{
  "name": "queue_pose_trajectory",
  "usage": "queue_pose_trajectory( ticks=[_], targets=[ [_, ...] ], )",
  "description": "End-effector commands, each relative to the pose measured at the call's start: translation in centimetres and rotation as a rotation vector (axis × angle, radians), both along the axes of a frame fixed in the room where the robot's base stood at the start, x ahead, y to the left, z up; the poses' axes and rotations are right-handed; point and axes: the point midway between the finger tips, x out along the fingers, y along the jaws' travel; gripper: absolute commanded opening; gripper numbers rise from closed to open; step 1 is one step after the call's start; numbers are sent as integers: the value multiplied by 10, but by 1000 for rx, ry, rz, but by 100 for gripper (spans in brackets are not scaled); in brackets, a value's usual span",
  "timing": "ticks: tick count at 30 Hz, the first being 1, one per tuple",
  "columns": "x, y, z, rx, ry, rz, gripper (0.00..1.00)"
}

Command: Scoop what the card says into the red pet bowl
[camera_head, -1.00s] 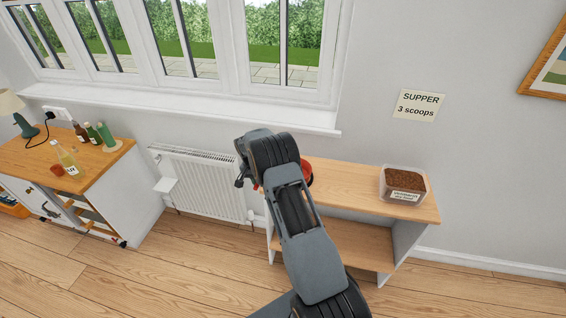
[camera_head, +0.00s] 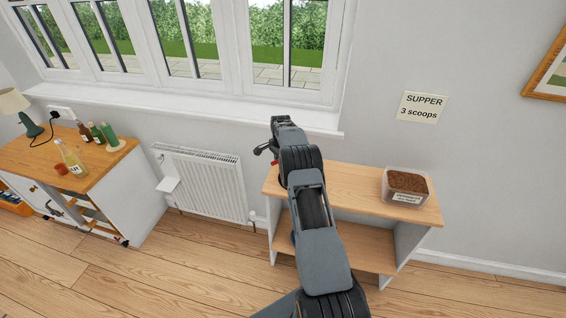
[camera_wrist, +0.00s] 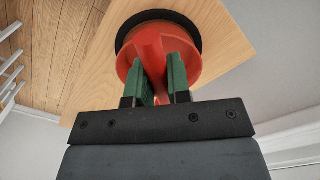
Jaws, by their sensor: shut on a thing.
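The card (camera_head: 422,106) on the wall reads "SUPPER 3 scoops". A clear tub (camera_head: 405,198) of brown pet food (camera_head: 407,182) with a white label stands on the right of the shelf unit's top. The red pet bowl (camera_wrist: 214,42) shows in the wrist view on the wooden top; my arm mostly hides it in the head view. My gripper (camera_wrist: 159,62) is shut on a red scoop (camera_wrist: 148,44) and holds it over the bowl, as far as the overlap shows. Whether the scoop holds food is hidden.
The low wooden shelf unit (camera_head: 345,190) has clear top space between my arm and the tub. A white radiator (camera_head: 205,182) stands to its left under the window sill. A cabinet (camera_head: 100,165) with bottles and a lamp stands at far left.

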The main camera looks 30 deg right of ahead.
Motion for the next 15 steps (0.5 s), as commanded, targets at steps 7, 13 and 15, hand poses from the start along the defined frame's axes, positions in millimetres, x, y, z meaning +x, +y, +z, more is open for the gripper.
queue_pose_trajectory(
  ticks=[7,13,15],
  targets=[
    [17,2,2,42,-236,-4,0],
    [23,3,2,77,-444,-13,0],
    [24,2,3,84,-505,-17,0]
  ],
)
